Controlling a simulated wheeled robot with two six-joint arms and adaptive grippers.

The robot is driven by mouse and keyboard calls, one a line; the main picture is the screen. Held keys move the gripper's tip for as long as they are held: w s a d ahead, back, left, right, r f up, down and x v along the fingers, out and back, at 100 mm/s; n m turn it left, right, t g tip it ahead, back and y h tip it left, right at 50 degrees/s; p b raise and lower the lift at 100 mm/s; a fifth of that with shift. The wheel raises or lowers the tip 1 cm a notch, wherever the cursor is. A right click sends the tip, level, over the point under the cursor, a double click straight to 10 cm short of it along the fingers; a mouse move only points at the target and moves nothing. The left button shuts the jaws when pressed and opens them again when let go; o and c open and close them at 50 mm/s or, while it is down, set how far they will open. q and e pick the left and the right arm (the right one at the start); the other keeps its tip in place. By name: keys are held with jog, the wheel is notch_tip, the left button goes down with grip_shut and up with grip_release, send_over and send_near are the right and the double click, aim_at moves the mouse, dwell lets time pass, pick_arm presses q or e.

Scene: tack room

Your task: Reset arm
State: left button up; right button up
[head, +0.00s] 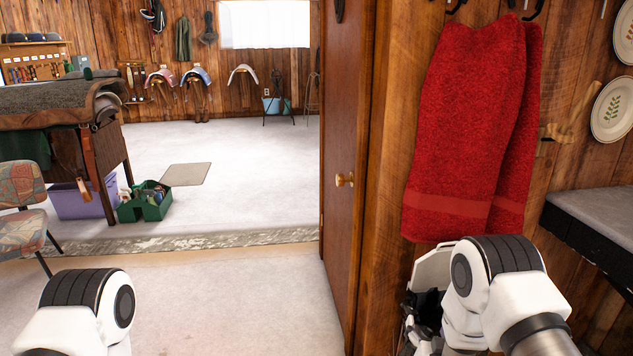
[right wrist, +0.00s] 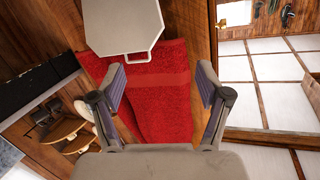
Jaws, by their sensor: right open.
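My right gripper (head: 418,308) is at the lower right of the head view, partly hidden behind my own white wrist. In the right wrist view the right gripper (right wrist: 162,86) is open, its two fingers wide apart with nothing held between them. A red towel (head: 465,120) hangs on the wood wall above the gripper in the head view. The towel (right wrist: 165,105) fills the background between the fingers in the right wrist view. My left arm shows at the lower left of the head view, but its gripper is out of frame.
A wooden door (head: 345,130) stands beside the towel. A grey bench (head: 600,215) is at right. A green caddy (head: 145,208) and patterned chair (head: 20,205) stand left. A pale panel with a handle (right wrist: 125,25), unidentified, overlaps the towel. The middle floor is clear.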

jog(key=s+a+f+n+g+y, duration=0.15)
jog(key=s+f+g, duration=0.35)
jog(key=s+f, duration=0.6)
jog(key=s+a+f+n+g+y, duration=0.1)
jog(key=s+g, duration=0.4)
jog(key=s, duration=0.8)
jog(key=s+a+f+n+g+y, duration=0.1)
jog(key=s+g, duration=0.5)
jog(key=s, duration=0.8)
notch_tip(320, 180, down, 2)
jog(key=shift+a+f+n, duration=0.1)
jog(key=shift+a+n, duration=0.45)
jog(key=shift+a, duration=0.1)
